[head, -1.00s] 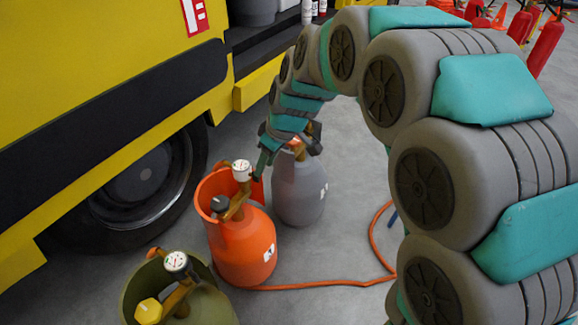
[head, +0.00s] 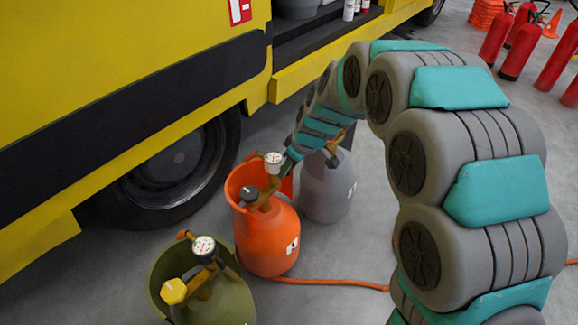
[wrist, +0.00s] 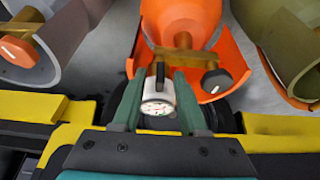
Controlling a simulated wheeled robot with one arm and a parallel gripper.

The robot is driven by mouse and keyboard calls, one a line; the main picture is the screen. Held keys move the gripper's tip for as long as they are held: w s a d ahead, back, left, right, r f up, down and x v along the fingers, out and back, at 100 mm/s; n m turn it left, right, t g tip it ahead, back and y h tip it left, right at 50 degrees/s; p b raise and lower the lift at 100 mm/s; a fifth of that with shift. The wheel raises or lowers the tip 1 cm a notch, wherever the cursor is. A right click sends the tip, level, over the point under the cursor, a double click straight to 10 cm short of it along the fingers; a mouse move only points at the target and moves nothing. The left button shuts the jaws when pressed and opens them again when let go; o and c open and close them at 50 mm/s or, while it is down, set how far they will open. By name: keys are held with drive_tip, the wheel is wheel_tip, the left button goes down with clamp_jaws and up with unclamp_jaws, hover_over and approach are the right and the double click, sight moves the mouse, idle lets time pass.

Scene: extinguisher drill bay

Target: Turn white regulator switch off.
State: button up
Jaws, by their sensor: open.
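The white regulator (head: 273,162) sits on top of the orange cylinder (head: 268,240). In the wrist view the white regulator (wrist: 158,97) has a dial face towards me and a black lever (wrist: 160,75) standing up on it. My gripper (wrist: 157,80) is open, with one teal finger on each side of the white regulator and lever. I cannot tell whether either finger touches them. In the head view my gripper (head: 289,160) is right beside the regulator, its tips partly hidden. A dark knob (wrist: 217,81) with a white mark sits at the other end of the brass fitting.
A grey cylinder (head: 325,193) stands close behind the orange one, and an olive cylinder (head: 215,302) with a yellow knob (head: 174,291) stands in front. The yellow truck (head: 120,75) is close on the left. An orange hose (head: 335,282) lies on the floor.

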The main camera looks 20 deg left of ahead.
clamp_jaws()
idle(0.6)
